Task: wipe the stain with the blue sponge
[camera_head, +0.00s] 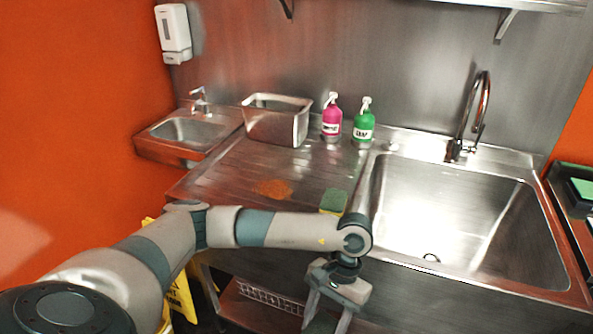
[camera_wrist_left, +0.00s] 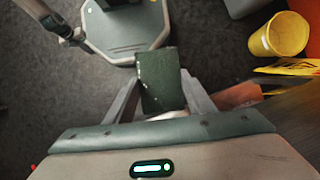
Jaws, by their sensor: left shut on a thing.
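The stain (camera_head: 273,188) is an orange-brown patch on the steel counter, left of the sink. My left gripper (camera_head: 332,312) hangs in front of the counter's front edge, below counter height. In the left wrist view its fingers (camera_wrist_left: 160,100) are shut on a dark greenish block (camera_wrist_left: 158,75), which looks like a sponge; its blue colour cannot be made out. A green and yellow sponge (camera_head: 334,201) lies on the counter right of the stain, partly behind my left arm. Part of my right arm, perhaps its gripper (camera_wrist_left: 74,38), shows at the upper left of the wrist view.
A steel container (camera_head: 276,121), a pink bottle (camera_head: 331,120) and a green bottle (camera_head: 364,125) stand at the counter's back. The sink (camera_head: 450,215) is to the right, a small basin (camera_head: 187,133) to the left. A yellow bucket (camera_wrist_left: 280,35) stands on the floor.

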